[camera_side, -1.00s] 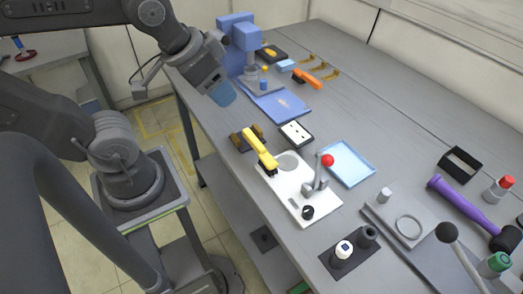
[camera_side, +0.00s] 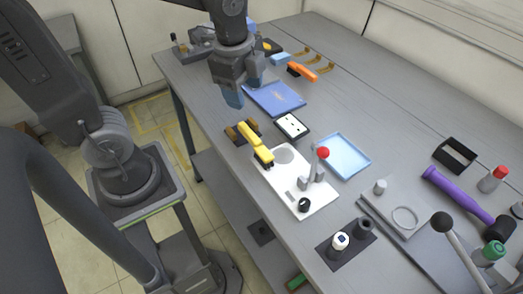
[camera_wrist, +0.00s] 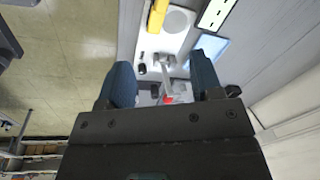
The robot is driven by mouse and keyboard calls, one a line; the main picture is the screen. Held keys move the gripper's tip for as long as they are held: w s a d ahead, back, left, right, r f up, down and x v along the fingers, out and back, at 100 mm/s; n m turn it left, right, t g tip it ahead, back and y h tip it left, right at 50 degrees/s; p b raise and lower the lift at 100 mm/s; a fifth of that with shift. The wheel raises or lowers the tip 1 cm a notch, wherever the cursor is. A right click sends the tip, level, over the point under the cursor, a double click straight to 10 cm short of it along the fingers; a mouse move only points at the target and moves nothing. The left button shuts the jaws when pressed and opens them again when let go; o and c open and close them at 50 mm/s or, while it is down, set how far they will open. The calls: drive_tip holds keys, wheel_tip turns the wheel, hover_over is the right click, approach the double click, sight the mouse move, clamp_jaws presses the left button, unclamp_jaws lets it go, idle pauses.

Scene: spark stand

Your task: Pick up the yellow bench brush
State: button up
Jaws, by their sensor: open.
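The yellow bench brush (camera_side: 255,143) lies slanted on the bench, its near end over the edge of the white plate.
The white plate (camera_side: 318,196) carries a red-knobbed lever (camera_side: 323,153) close to the brush. An orange-handled brush (camera_side: 303,72) is further back.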

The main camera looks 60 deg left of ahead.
wheel_tip(320, 180, down, 3)
drive_tip(key=w+m+g, duration=0.2)
drive_tip(key=m, duration=0.3)
hover_over(258, 141)
drive_tip(key=f, duration=0.8)
drive_tip(key=shift+s+a, duration=0.1)
drive_tip(key=shift+s, duration=0.15)
drive_tip(key=shift+w+f, duration=0.15)
drive_tip(key=shift+f, duration=2.75)
drive_tip(key=c, duration=1.1)
drive_tip(key=shift+r, duration=0.1)
